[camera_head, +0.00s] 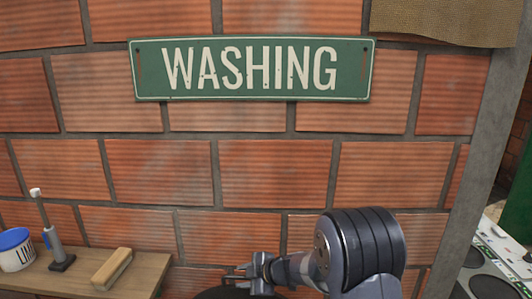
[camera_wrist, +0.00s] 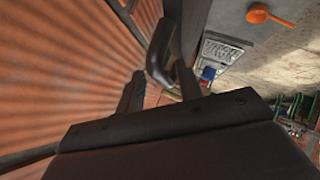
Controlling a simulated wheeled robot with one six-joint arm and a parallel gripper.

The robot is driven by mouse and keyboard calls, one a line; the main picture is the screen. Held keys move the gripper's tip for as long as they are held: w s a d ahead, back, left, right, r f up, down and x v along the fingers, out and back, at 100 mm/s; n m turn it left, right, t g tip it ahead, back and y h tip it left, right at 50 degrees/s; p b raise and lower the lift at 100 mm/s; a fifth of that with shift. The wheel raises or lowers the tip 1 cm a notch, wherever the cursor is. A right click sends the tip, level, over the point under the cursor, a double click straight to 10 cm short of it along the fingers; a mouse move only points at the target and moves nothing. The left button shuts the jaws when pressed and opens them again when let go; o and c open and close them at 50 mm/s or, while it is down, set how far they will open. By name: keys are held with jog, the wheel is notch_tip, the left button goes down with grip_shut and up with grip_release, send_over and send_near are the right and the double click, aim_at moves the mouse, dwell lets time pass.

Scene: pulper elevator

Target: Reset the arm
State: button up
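My arm comes in from the bottom right in the head view, and my gripper (camera_head: 243,274) is at its left end, low in front of the brick wall. In the wrist view my gripper (camera_wrist: 160,76) shows two dark fingers standing apart. A dark curved bar (camera_wrist: 160,50) shows between and beyond the fingers; I cannot tell what it is or whether it touches them. I see nothing clearly held.
The brick wall (camera_head: 270,170) bears a green "WASHING" sign (camera_head: 250,92). A wooden shelf (camera_head: 60,285) at the lower left holds a white tub (camera_head: 15,255), an upright brush (camera_head: 55,240) and a wooden block (camera_head: 111,268). An orange scoop (camera_wrist: 265,14) shows in the wrist view.

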jog(key=shift+w+a+f, duration=0.25)
jog(key=shift+a+f, duration=0.15)
jog(key=shift+a, duration=0.05)
jog(key=shift+s, duration=0.35)
jog(key=shift+w+r, duration=0.1)
jog(key=shift+r, duration=0.05)
